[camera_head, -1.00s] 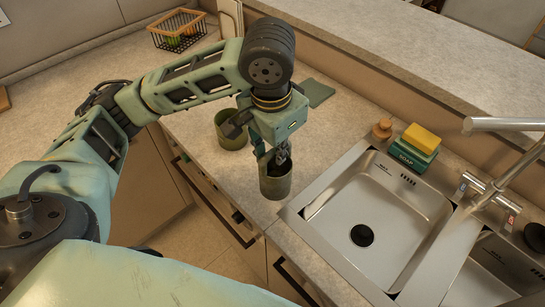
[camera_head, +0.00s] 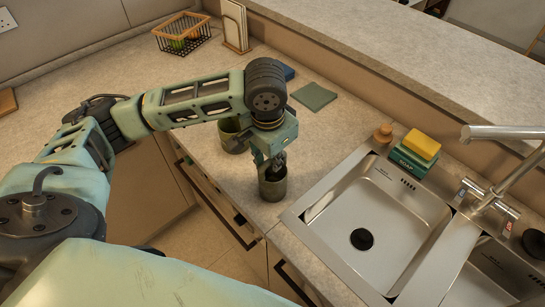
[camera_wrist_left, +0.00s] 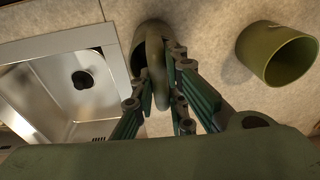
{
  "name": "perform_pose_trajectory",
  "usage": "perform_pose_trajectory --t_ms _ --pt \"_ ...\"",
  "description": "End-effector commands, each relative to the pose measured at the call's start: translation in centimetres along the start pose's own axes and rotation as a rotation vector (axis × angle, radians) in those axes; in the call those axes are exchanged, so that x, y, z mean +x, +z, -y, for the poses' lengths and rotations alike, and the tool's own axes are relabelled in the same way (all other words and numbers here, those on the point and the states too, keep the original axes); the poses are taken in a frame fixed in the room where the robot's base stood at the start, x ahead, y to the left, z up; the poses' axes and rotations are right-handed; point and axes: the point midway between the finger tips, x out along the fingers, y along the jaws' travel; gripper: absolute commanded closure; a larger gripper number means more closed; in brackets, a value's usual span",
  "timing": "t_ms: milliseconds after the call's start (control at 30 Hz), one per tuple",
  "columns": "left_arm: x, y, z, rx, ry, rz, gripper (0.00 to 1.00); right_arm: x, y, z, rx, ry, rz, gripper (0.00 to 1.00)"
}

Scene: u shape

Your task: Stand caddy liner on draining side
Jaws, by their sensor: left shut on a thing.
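The caddy liner, a small dark green cup (camera_head: 272,187), is upright at the counter strip just left of the sink. My left gripper (camera_head: 272,165) is shut on its rim from above. I cannot tell whether its base touches the counter. In the left wrist view the liner (camera_wrist_left: 150,40) is partly hidden behind the fingers (camera_wrist_left: 172,95). A wider green holder (camera_head: 232,138) stands on the counter behind and left of it, partly hidden by my arm; it shows open and empty in the left wrist view (camera_wrist_left: 285,58). My right gripper is out of view.
The steel sink (camera_head: 375,215) lies right of the liner, with a tap (camera_head: 500,135) behind. A soap box with a yellow sponge (camera_head: 422,143) and a small wooden-topped item (camera_head: 383,133) stand at its back edge. A green cloth (camera_head: 313,96) and wire basket (camera_head: 183,36) lie farther back.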

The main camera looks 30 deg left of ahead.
Motion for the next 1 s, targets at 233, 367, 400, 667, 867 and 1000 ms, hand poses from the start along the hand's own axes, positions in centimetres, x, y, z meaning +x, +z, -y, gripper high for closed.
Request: perform_pose_trajectory --t_ms 233,367,400,667,867,1000 --pt "0.1 0.0 0.0 0.000 0.000 0.001 0.69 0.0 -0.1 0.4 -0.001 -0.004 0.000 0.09" --pt "0.1 0.0 0.0 0.000 0.001 0.001 0.69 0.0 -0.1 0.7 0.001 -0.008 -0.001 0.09" --pt "0.1 0.0 0.0 0.000 0.001 0.001 0.69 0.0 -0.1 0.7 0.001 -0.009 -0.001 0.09" --pt "-0.8 -0.1 -0.1 0.000 0.002 -0.003 0.69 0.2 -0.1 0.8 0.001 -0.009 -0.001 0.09" --pt "-4.5 -0.2 -0.1 0.001 0.001 -0.007 0.69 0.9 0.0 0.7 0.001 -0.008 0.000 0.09" --pt "-7.7 -0.2 -0.1 0.002 0.000 -0.006 0.69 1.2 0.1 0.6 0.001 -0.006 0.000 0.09"
